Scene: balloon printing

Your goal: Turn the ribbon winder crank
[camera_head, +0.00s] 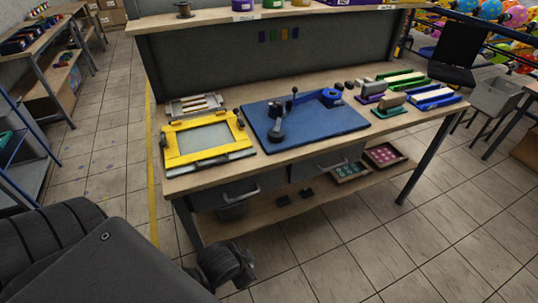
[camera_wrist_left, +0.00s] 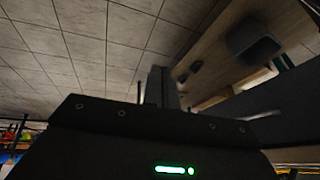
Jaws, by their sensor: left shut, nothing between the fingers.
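A blue board (camera_head: 345,122) lies on the workbench. On it stand a dark upright post with a round base (camera_head: 276,132), a thin dark arm (camera_head: 305,98) and a blue block (camera_head: 330,97). This looks most like a crank device, but I cannot tell for sure that it is the ribbon winder. My left gripper (camera_head: 228,266) is low in front of the bench, below the tabletop and well apart from the board. Its fingers, together and empty, show in the left wrist view (camera_wrist_left: 160,86). My right gripper is not in view.
The workbench (camera_head: 190,186) has drawers and a lower shelf. A yellow frame (camera_head: 205,138) lies left of the board. Green, purple and blue blocks with handles (camera_head: 404,77) stand on the right. A raised shelf (camera_head: 215,18) runs along the back. The floor in front is clear.

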